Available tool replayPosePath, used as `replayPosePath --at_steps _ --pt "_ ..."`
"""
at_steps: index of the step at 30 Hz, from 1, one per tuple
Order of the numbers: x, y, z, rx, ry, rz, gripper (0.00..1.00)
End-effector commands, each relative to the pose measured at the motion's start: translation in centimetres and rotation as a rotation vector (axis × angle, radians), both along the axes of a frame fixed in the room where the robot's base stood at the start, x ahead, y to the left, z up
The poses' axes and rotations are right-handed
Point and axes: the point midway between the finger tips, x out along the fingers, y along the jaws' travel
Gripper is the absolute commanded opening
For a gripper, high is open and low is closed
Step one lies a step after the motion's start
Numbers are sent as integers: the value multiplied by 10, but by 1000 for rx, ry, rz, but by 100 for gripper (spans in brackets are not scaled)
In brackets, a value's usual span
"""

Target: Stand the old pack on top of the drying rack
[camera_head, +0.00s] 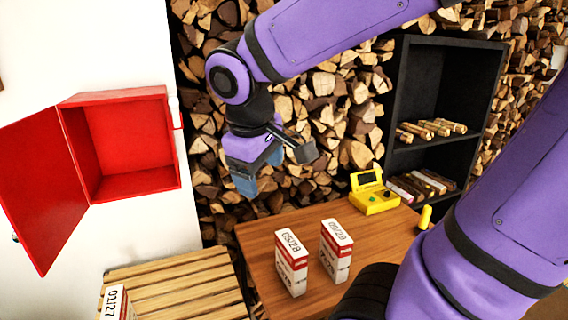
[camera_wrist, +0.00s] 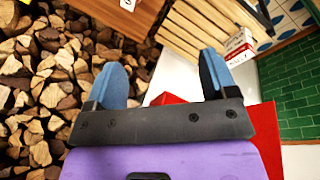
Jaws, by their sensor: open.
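My gripper (camera_head: 258,176) is open and empty in the air before the stacked logs; its blue fingers also show in the wrist view (camera_wrist: 162,72). The slatted wooden drying rack (camera_head: 175,283) is at the lower left; it also shows in the wrist view (camera_wrist: 192,32). A white and red pack dated 01/27 (camera_head: 117,304), the earliest date I can read, is at the rack's near left, cut off by the frame. I cannot tell whether it stands on the rack or beside it. Two similar packs stand upright on the table, one dated 05/28 (camera_head: 291,264), one less legible (camera_head: 336,250).
A black shelf (camera_head: 450,80) stands behind. Most visible slats are clear.

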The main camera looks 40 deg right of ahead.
Motion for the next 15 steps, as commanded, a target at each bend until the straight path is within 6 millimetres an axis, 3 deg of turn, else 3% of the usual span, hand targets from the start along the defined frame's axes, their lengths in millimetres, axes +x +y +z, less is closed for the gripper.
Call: replayPosePath --at_steps 6,15 --pt "-39 -2 21 204 -197 -152 78" --pt "-62 1 32 338 -334 -244 78"
